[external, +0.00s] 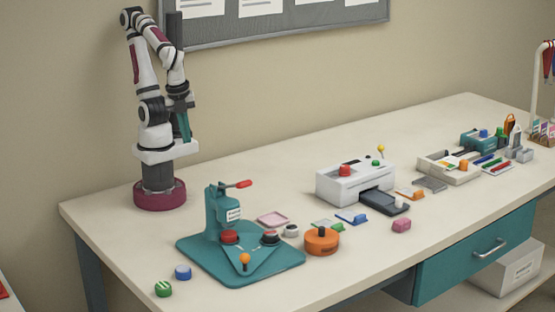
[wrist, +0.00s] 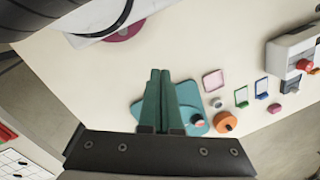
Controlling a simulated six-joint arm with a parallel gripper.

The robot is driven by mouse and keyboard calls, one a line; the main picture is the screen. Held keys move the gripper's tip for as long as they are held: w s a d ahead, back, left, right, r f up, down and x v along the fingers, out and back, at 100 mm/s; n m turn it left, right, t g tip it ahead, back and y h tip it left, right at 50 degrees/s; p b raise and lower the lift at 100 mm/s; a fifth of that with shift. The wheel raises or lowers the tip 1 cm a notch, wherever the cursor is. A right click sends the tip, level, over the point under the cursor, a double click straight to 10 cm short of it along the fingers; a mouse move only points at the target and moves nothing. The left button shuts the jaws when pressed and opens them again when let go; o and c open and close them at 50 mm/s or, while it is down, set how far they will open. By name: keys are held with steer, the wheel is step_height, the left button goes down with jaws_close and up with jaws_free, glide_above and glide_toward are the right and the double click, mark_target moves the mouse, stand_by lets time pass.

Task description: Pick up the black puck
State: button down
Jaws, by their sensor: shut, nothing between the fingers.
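A round black piece (external: 270,238) sits on the right part of the teal press base (external: 205,256) in the external view. A small pale round piece with a darker top (external: 291,230) stands just right of that base; a small greyish round piece also shows in the wrist view (wrist: 216,102). I cannot tell for certain which is the black puck. My gripper (external: 185,139) is shut and empty, fingers pointing down, high near my base and well away from both. In the wrist view its green fingers (wrist: 160,72) hide part of the press.
An upright press with a red-tipped lever (external: 237,185) stands on the teal base. Near it are an orange round piece (external: 321,242), a pink tray (external: 273,219), and blue (external: 183,272) and green (external: 163,289) pucks. A white laminator (external: 345,184) stands farther right.

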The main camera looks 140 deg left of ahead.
stand_by(0.4)
steer(key=shift+c, duration=1)
jaws_free()
steer(key=n+h, duration=0.2)
steer(key=n, duration=0.8)
glide_above(270, 234)
steer(key=s, duration=0.1)
step_height(270, 234, down, 3)
steer(key=shift+r, duration=0.1)
steer(key=f, duration=1)
steer(key=w+f, duration=0.1)
steer(key=f, duration=0.5)
steer(key=shift+f, duration=0.1)
steer(key=shift+c, duration=0.4)
